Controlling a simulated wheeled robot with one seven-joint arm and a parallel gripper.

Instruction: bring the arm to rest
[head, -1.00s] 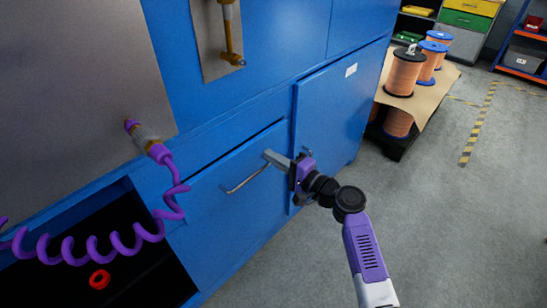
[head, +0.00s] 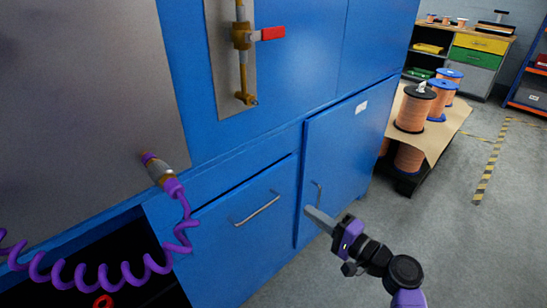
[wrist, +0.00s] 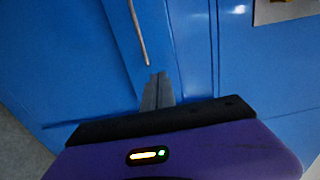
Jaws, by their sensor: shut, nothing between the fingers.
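My gripper (head: 319,219) is shut and empty, with its grey fingers together. In the head view it is in front of the blue cabinet door (head: 345,150), just below that door's small handle and right of the drawer handle (head: 257,210). In the wrist view, the shut fingers (wrist: 156,90) point at the blue cabinet front, close to the end of a metal handle (wrist: 138,35). Whether the fingers touch the cabinet is not clear. My arm reaches in from the lower right.
A valve with a red lever (head: 270,33) is on the panel above. A purple coiled hose (head: 182,235) hangs at left, over a dark opening holding a red ring (head: 103,301). Copper spools (head: 412,110) stand on a pallet at right. The grey floor (head: 470,250) at right is clear.

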